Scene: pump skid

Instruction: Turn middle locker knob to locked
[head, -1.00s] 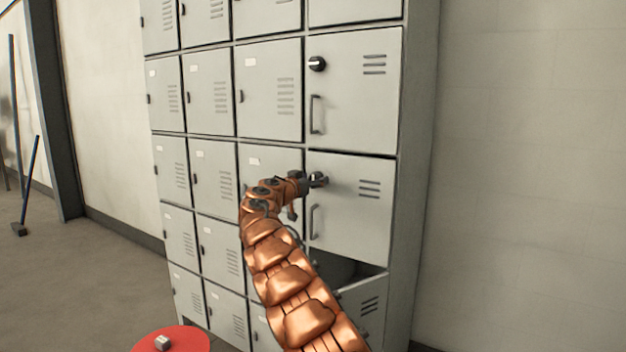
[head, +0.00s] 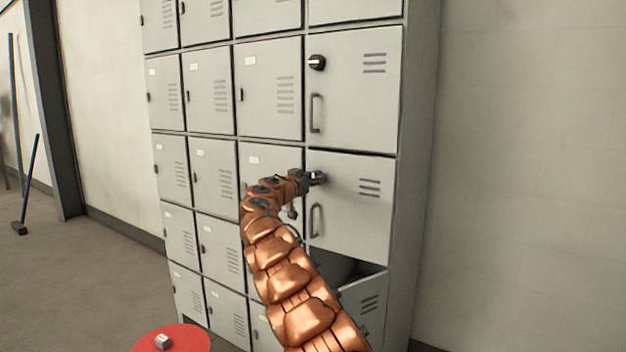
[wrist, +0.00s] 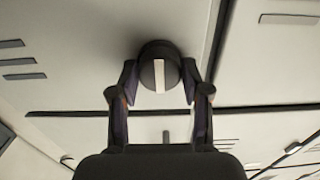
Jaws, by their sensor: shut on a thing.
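The middle locker door (head: 350,215) is grey and shut, with vent slots and a bar handle (head: 315,220). Its knob (wrist: 160,67) is round and black with a white bar across its face. In the wrist view the bar runs up and down the picture. My gripper (wrist: 160,82) is shut on this knob, one finger on each side. In the head view my gripper (head: 317,178) is at the door's upper left and hides most of the knob.
The upper locker has its own black knob (head: 317,62) and a handle (head: 316,113). Below, a lower drawer or door (head: 365,305) stands open. A red round top (head: 185,340) with a small block (head: 163,342) is at the bottom left.

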